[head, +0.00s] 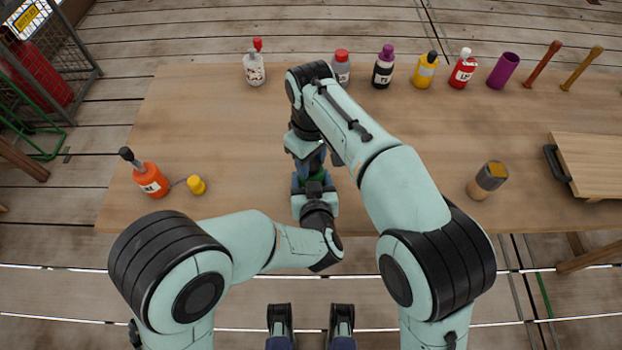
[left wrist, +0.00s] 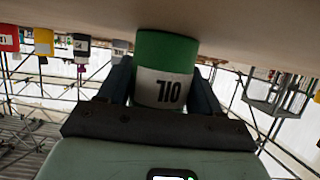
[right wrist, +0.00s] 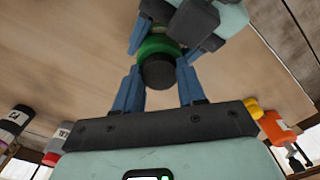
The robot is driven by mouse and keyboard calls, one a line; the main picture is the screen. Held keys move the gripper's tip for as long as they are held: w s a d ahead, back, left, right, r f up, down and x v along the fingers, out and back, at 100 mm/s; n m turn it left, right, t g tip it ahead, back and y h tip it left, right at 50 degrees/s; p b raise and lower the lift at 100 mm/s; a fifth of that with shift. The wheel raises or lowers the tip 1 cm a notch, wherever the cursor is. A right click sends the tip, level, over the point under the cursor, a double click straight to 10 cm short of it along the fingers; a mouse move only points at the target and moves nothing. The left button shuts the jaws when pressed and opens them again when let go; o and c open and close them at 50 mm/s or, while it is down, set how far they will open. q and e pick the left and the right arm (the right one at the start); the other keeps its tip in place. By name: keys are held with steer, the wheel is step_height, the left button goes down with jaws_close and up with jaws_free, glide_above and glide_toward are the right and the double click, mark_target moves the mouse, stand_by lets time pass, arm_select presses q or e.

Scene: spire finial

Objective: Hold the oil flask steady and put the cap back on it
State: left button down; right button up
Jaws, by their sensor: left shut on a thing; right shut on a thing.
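The oil flask is green with a white label reading "OIL". It fills the middle of the left wrist view (left wrist: 166,50), and a little of its green (head: 316,175) shows between my grippers in the head view. My left gripper (left wrist: 165,88) is shut around the flask's body, one finger on each side. The black cap (right wrist: 158,72) is between the fingers of my right gripper (right wrist: 158,80), which is shut on it. The cap lines up over the green flask top. I cannot tell whether it touches or is seated. In the head view my right arm hides most of this.
An orange bottle (head: 151,180) and a yellow cap-like piece (head: 196,185) are at the left. Several bottles and a purple cup (head: 503,70) stand along the back. A jar (head: 487,180) and a board (head: 590,165) are at the right. The table's left middle is clear.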

steer(key=o, duration=1.2)
steer(key=shift+o, duration=0.2)
step_height(320, 180, up, 12)
arm_select(q)
steer(key=shift+c, duration=0.5)
jaws_free()
